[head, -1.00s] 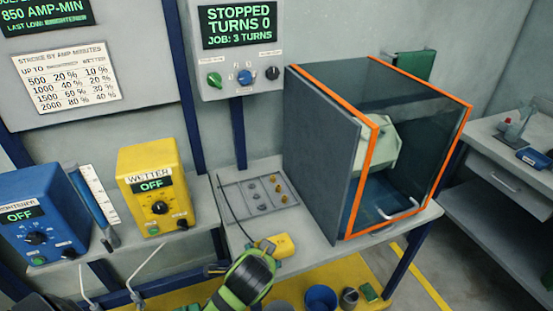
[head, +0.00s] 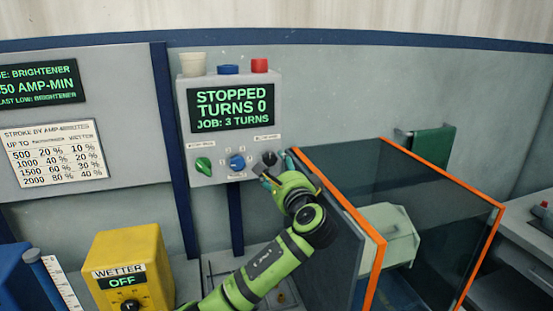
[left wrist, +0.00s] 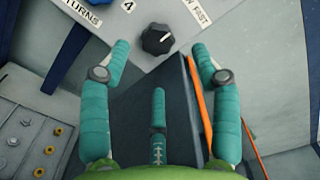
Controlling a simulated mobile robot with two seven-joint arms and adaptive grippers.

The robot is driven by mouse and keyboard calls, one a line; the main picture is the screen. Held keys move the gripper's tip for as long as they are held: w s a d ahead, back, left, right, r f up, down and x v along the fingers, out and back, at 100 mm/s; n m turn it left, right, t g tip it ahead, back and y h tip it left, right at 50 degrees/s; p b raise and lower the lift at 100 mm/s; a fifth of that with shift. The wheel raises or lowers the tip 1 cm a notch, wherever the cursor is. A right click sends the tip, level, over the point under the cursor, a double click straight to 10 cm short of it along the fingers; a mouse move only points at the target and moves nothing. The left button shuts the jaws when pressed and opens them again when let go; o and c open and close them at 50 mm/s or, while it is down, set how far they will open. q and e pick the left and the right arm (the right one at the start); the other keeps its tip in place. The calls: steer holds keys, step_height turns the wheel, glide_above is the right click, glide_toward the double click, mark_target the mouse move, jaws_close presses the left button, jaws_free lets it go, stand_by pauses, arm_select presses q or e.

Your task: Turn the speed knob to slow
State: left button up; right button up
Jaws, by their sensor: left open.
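The speed knob (head: 269,158) is the black knob at the right of the grey control box (head: 184,112). In the left wrist view the knob (left wrist: 157,40) shows a white pointer mark slanting to the upper right, towards a label partly reading FAST (left wrist: 196,14). My left gripper (head: 278,171) is just below and right of the knob in the head view. In the left wrist view my left gripper (left wrist: 160,50) is open, its teal fingers apart on either side of the knob. Contact cannot be told. My right gripper is not in view.
A green knob (head: 203,165) and a blue knob (head: 237,161) sit left on the same box. The screen (head: 232,107) reads STOPPED, TURNS 0. The orange-edged clear enclosure (head: 425,185) stands close to the right of my arm. A yellow WETTER box (head: 131,255) is lower left.

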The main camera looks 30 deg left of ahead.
mark_target(271, 161)
arm_select(q)
steer(key=p+x, duration=0.2)
steer(key=x, duration=0.3)
steer(key=shift+s, duration=0.15)
steer(key=shift+a, duration=0.3)
steer(key=shift+w+a, duration=0.1)
steer(key=shift+w, duration=0.2)
steer(key=shift+c, duration=0.8)
steer(key=c, duration=1)
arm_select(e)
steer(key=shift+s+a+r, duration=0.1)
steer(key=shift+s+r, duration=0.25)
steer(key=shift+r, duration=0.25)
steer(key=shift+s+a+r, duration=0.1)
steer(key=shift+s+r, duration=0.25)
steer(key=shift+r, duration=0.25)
